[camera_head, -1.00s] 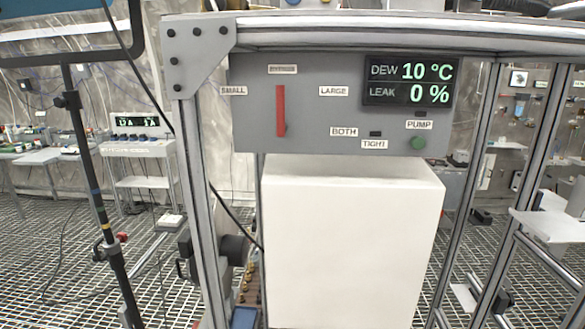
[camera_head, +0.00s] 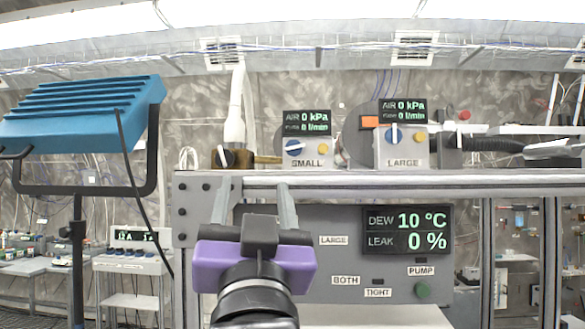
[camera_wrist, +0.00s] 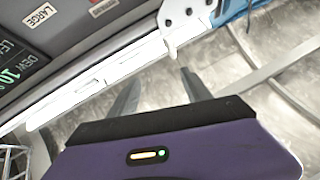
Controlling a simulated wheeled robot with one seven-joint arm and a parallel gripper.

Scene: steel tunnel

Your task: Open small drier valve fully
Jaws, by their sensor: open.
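The small drier unit (camera_head: 307,150) stands on top of the frame, labelled SMALL. It has a blue knob (camera_head: 294,147) with a white pointer bar, a yellow button and a display reading AIR 0 kPa. Left of it is a black knob (camera_head: 224,157) with a white mark, by a brass fitting. My gripper (camera_head: 255,193) is open and empty, in front of the panel and below these knobs, apart from them. In the wrist view its fingers (camera_wrist: 158,90) are spread beside the frame's rail. The panel's red lever is hidden behind my gripper.
The large drier unit (camera_head: 404,150) stands to the right. The frame's top rail (camera_head: 400,180) runs above the grey panel (camera_head: 330,270), which shows DEW 10 °C and LEAK 0 %. A blue lamp (camera_head: 75,115) on a stand is at the left.

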